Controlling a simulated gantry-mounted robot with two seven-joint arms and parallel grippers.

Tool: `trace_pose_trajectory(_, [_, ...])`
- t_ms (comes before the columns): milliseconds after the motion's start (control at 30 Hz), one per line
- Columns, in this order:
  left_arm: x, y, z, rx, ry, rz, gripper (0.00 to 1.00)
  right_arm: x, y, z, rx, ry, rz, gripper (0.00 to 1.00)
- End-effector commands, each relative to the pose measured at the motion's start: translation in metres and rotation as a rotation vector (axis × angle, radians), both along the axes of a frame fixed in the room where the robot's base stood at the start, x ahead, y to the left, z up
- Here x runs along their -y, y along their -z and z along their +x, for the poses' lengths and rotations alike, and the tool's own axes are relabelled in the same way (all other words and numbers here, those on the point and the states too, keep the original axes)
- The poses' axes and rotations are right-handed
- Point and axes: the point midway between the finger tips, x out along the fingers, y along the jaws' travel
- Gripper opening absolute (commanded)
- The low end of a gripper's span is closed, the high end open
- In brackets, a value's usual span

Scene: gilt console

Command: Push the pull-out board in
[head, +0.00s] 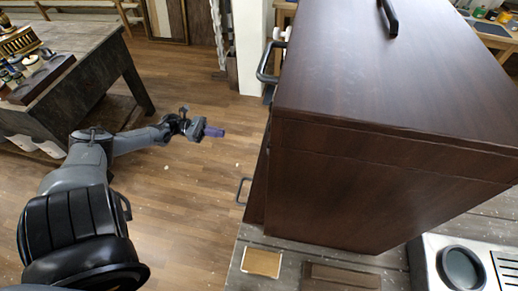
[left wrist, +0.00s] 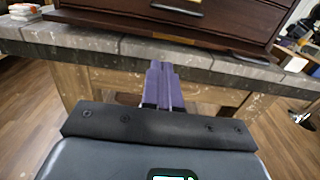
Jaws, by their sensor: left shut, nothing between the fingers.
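A dark brown wooden cabinet (head: 390,80) stands on a grey bench at the right of the head view. A thin dark board (left wrist: 150,30) juts out along the cabinet's lower front in the left wrist view; it looks like the pull-out board. In the head view a dark panel (head: 257,190) with a handle (head: 242,190) shows low on the cabinet's left side; I cannot tell whether it is the same board. My left gripper (head: 214,131), with purple fingers, is shut and empty, left of the cabinet and apart from it. Its fingers (left wrist: 163,85) point toward the bench and cabinet.
The bench edge (left wrist: 110,45) runs below the board. A larger black handle (head: 268,62) sticks out of the cabinet's left side. A dark table (head: 85,65) with small items stands at the left. Bare floor (head: 200,200) lies between.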

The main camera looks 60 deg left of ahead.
Motion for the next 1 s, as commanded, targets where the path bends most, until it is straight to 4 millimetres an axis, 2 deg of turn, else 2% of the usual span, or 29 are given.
trace_pose_trajectory(67, [0.001,0.006,0.001,0.001,0.001,0.001,0.00,-0.001,0.007,0.000,0.000,0.001,0.002,0.78])
trace_pose_trajectory(267, [0.012,0.005,0.012,0.002,0.002,-0.001,0.00,-0.002,0.003,0.000,0.002,0.004,0.008,0.78])
trace_pose_trajectory(700, [0.065,0.005,0.069,0.004,0.002,-0.002,0.00,-0.003,-0.001,0.000,0.002,0.005,0.011,0.78])
trace_pose_trajectory(1000, [0.090,0.006,0.096,0.001,0.000,-0.001,0.00,-0.001,-0.002,0.000,0.001,0.001,0.004,0.78])
